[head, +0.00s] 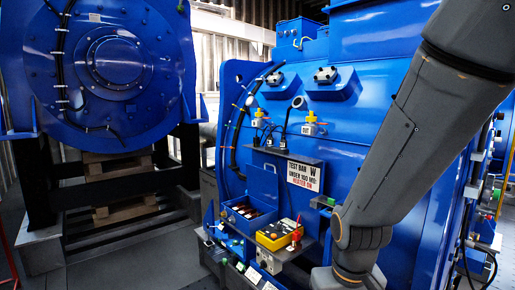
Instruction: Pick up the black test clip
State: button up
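I cannot single out a black test clip with certainty. A yellow tester box (275,236) sits on a small shelf on the front of the blue motor. A small red piece (296,237) stands at its right end, and small dark shapes beside it are too small to identify. An open blue case (264,183) with its lid up stands behind and left of the tester. It holds dark and reddish items, too small to tell apart. My arm comes down from the upper right, and its lower part leaves the bottom edge. My gripper is not in view.
The blue motor housing (350,125) fills the middle, with black cables and yellow fittings (311,125) on its face. A "TEST BAR" sign (304,174) stands above the tester. Another blue machine (110,65) stands at left on a black frame. Grey floor (140,268) is clear at lower left.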

aim_at(256, 140)
jog(key=u, duration=0.95)
jog(key=i, duration=1.55)
jog(key=z, duration=0.55)
